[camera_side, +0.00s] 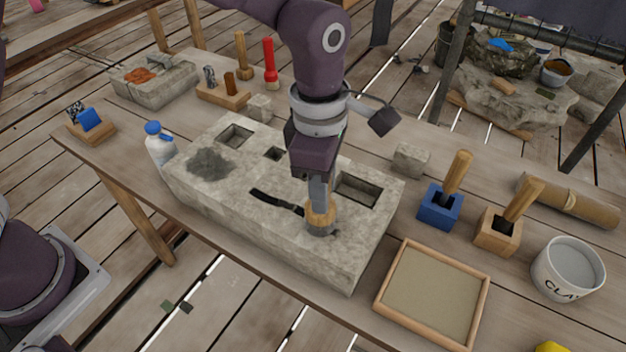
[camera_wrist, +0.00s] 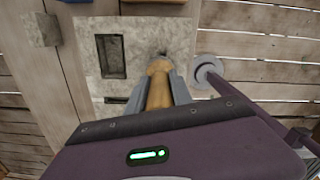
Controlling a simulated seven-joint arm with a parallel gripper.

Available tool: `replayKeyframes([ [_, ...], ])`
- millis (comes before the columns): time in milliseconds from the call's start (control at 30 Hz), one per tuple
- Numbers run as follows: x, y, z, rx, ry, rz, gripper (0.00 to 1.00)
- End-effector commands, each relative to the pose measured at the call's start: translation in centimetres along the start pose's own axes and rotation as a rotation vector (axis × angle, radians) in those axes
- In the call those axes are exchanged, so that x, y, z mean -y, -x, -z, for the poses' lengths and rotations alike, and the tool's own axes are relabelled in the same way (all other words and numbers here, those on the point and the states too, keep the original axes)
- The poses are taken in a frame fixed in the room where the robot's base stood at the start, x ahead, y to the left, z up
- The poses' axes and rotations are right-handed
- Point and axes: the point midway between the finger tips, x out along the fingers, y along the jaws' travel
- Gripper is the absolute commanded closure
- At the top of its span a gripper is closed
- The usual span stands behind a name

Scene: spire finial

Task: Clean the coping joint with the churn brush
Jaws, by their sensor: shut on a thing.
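The pale stone coping block (camera_side: 240,228) lies along the table under my gripper. A dark, narrow curved strip (camera_side: 272,200), apparently the joint, runs across its top towards the held tool. My gripper (camera_side: 320,188) points down and is shut on a brush with a round wooden body (camera_side: 321,212) and a grey lower band, apparently the churn brush. The brush stands nearly upright at the strip's right end, low on the block; its bristles are hidden, so contact is unclear. In the wrist view the wooden handle (camera_wrist: 158,90) sits between the two fingers, over the stone (camera_wrist: 141,40).
The block has a dark rough patch (camera_side: 210,163) and square recesses, one large (camera_side: 358,188). At right stand a blue holder (camera_side: 440,206), a wooden holder (camera_side: 499,233), a framed sand tray (camera_side: 432,295) and a white tub (camera_side: 567,270). A bottle (camera_side: 158,145) stands at left.

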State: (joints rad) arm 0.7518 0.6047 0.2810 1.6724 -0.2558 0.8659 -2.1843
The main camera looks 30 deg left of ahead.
Motion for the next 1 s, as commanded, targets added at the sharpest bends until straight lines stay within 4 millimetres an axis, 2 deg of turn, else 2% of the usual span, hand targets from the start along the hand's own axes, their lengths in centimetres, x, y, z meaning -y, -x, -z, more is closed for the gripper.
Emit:
replayKeyframes([
  [600,0.8,-0.2,-3.2,0.0,-0.001,-0.001,1.0],
  [1000,0.9,-0.2,-3.4,0.001,-0.001,-0.001,1.0],
])
